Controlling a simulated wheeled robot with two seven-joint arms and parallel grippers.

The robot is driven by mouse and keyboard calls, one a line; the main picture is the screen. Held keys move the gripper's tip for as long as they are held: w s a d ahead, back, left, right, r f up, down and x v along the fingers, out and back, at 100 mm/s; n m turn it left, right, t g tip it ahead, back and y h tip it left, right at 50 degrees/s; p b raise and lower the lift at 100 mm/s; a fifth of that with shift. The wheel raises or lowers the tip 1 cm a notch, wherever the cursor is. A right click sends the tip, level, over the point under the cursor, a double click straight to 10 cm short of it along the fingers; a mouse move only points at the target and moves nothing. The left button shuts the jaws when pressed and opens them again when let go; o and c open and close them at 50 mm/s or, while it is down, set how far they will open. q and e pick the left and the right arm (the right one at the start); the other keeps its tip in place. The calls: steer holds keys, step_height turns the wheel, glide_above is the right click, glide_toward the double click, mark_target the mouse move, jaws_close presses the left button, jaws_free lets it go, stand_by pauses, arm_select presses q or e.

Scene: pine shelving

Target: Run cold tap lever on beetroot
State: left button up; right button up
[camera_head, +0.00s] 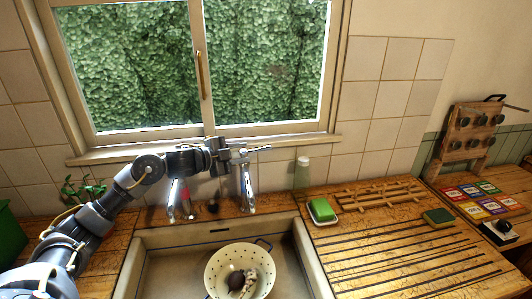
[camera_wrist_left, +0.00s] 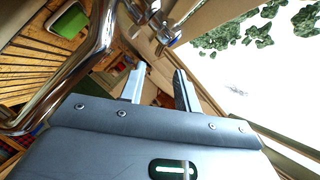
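The chrome tap stands behind the sink (camera_head: 150,262), with a right spout (camera_head: 248,192) and a left spout (camera_head: 172,205). A lever (camera_head: 258,149) sticks out to the right at the top of the right spout. My left gripper (camera_head: 226,151) is just left of this lever. In the left wrist view, my left gripper (camera_wrist_left: 159,82) has its fingers apart with nothing seen between them; chrome tap parts (camera_wrist_left: 98,55) are close by. A dark round beetroot (camera_head: 236,280) lies in a cream dotted colander (camera_head: 216,270) in the sink. My right gripper is out of view.
A soap dish with a green sponge (camera_head: 322,210), a clear bottle (camera_head: 302,172) and a wooden rack (camera_head: 380,194) are right of the tap. A green and yellow sponge (camera_head: 438,217) lies on the grooved drainboard (camera_head: 380,262). A window sill (camera_head: 120,152) runs behind my arm.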

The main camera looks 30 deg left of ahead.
mark_target(264, 149)
arm_select(q)
steer(key=shift+w+d+r, duration=0.15)
steer(key=shift+w, duration=0.1)
steer(key=p+x, duration=0.3)
steer(key=x, duration=0.5)
steer(key=shift+w+d, duration=0.2)
steer(key=shift+w, duration=0.05)
steer(key=shift+p+x, duration=0.4)
steer(key=shift+x, duration=0.35)
jaws_close()
